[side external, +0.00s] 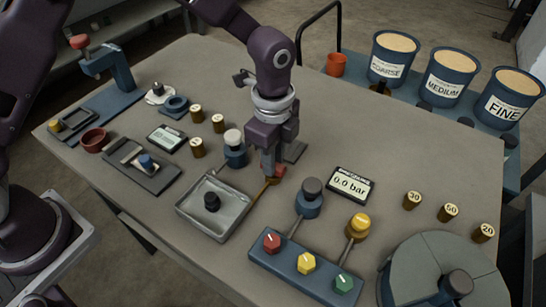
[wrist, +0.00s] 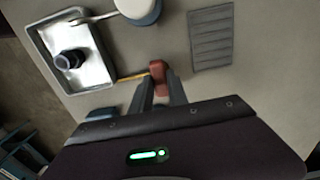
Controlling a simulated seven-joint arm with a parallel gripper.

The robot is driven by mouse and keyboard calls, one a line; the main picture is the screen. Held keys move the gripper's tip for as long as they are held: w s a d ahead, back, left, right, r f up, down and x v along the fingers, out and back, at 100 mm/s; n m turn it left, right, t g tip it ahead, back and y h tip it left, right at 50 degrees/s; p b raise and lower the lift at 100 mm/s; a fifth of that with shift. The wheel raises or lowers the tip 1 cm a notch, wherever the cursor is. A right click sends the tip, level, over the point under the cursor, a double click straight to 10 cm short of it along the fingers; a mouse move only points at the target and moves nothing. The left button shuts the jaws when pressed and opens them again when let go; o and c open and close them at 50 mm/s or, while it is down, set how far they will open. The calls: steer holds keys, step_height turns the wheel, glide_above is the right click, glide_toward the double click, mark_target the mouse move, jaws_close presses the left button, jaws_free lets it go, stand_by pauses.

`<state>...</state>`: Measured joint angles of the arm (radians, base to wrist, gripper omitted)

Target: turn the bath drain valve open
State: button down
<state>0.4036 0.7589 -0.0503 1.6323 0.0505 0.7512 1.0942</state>
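The bath is a shallow grey metal tray (side external: 214,236) with a dark knob-like piece (side external: 212,203) inside. A thin brass pipe (side external: 262,190) runs from its right side to a small red valve handle (side external: 279,172). My gripper (side external: 271,170) points down at the handle, with its fingers around it. In the wrist view the red handle (wrist: 158,73) sits between my fingertips (wrist: 160,82), with no clear gap on either side. The bath (wrist: 82,78) is to the left there. The fingers partly hide the handle and valve body.
A blue pot with a white lid (side external: 234,145) stands close left of my gripper. A dark ribbed plate (side external: 294,151) lies just behind. A gauge reading 0.0 bar (side external: 350,184) and a blue valve block (side external: 306,276) with coloured knobs are to the right and front.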

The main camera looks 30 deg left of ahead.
steer(key=shift+n, duration=0.3)
steer(key=n, duration=0.3)
steer(key=shift+n, duration=0.3)
steer(key=n, duration=0.4)
steer(key=shift+n, duration=0.3)
steer(key=n, duration=0.4)
steer(key=shift+n, duration=2.5)
steer(key=c, duration=1.3)
jaws_free()
